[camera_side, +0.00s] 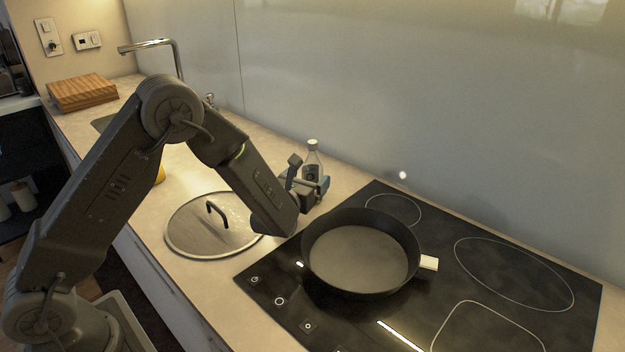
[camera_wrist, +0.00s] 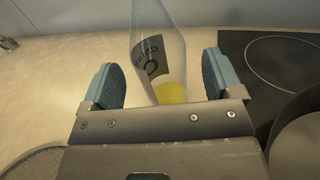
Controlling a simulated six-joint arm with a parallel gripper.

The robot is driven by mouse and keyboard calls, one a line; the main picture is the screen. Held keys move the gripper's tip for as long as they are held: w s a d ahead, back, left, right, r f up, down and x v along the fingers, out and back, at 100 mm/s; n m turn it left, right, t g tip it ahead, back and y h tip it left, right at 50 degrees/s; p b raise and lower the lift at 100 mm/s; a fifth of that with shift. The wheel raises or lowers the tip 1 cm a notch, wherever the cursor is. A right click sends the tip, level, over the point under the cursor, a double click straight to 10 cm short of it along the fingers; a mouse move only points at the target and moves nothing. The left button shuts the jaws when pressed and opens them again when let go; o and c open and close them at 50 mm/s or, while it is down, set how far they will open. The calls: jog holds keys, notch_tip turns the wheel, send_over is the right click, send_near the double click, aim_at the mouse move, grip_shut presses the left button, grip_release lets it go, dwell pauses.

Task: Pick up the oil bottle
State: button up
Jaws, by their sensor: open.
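The oil bottle (camera_side: 312,158) is clear glass with a dark label and a light cap, standing upright on the counter near the back wall. In the wrist view the bottle (camera_wrist: 160,48) shows yellow oil low inside it, and its top is cut off by the frame edge. My gripper (camera_side: 308,187) is at the bottle, and its arm hides part of the bottle's surroundings in the side view. In the wrist view my gripper (camera_wrist: 164,85) is open, with one finger on each side of the bottle and a gap visible on both sides.
A black pan (camera_side: 358,258) with a light handle sits on the black cooktop (camera_side: 480,290), right of the bottle. A glass lid (camera_side: 190,230) lies on the counter to the left. A wooden board (camera_side: 82,92) is at the far left, near the faucet (camera_side: 150,45). The wall stands close behind.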

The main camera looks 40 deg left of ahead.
jog(key=shift+x, duration=0.95)
jog(key=c, duration=1.1)
